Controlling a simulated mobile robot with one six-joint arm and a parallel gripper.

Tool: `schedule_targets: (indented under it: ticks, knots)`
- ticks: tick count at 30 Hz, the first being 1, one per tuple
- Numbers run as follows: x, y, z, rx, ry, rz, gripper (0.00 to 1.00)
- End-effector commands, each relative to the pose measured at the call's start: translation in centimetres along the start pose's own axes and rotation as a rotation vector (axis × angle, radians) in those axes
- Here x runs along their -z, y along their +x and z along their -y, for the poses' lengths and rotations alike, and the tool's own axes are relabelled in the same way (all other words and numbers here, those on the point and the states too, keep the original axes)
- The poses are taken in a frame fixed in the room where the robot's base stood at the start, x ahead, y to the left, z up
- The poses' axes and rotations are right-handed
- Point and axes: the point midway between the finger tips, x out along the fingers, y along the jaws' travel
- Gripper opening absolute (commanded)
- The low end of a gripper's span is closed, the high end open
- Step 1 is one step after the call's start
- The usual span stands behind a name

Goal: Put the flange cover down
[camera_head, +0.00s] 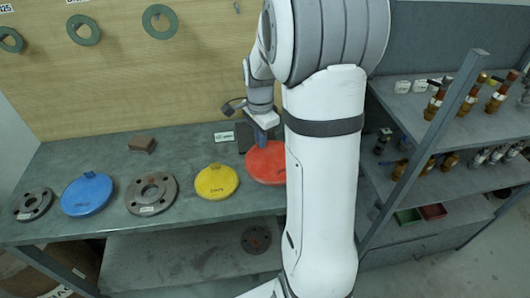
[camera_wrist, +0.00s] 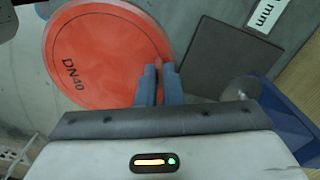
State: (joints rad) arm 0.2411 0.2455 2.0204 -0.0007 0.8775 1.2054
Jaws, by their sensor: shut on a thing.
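A round red flange cover (camera_head: 267,164) marked DN40 is at the right end of the row on the grey workbench. It fills the upper left of the wrist view (camera_wrist: 100,50). My gripper (camera_head: 261,140) reaches down from above at the cover's back edge.
On the workbench (camera_head: 215,212) lie a yellow cover (camera_head: 216,181), a blue cover (camera_head: 87,193) and steel flanges (camera_head: 152,193). A brown block (camera_head: 142,144) sits behind. A dark square plate (camera_wrist: 210,58) lies beside the red cover. Shelves (camera_head: 463,124) with valves stand right.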

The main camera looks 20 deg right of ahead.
Motion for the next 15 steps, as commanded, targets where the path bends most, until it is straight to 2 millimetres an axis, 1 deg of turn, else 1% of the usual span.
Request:
schedule_targets:
  ticks: [1,5,10,12,15]
  knots:
    - [0.1,0.7,-0.1,-0.004,0.002,0.001,0.00]
    - [0.2,1.8,-0.1,-0.002,0.005,0.001,0.00]
    - [0.2,4.3,-0.2,-0.004,0.007,0.002,0.00]
    - [0.3,5.0,-0.1,-0.002,0.007,0.001,0.00]
    - [0.3,5.3,-0.1,0.000,0.007,0.000,0.00]
